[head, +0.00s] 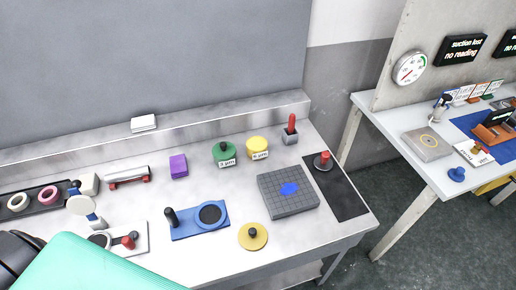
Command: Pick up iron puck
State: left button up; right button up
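A grey metal-looking puck with a red knob (323,161) stands upright on a black mat (347,202) at the right end of the workbench; it looks most like the iron puck, though no label on it can be read. A brass-yellow disc with a dark knob (253,236) lies near the bench's front edge. A green disc with a dark knob (223,151) and a yellow disc (257,146) stand at the back with small labels. Neither gripper can be made out. A teal and black part at the lower left hides the bench's near left corner.
A grey grooved plate with a blue patch (288,192) lies left of the mat. A blue fixture (200,219), purple block (179,166) and red-handled tool in a holder (291,130) share the bench (205,265). A second table (408,165) stands right, across a floor gap.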

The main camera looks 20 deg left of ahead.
aim_at(322, 163)
jog(key=i+l+u, duration=0.15)
jog(key=l+u, duration=0.15)
jog(key=u, duration=0.15)
jog(key=i+l+u, duration=0.1)
jog(key=l+u, duration=0.2)
jog(key=u, duration=0.15)
jog(key=l+u, duration=0.35)
jog(key=u, duration=0.15)
jog(key=i, duration=0.05)
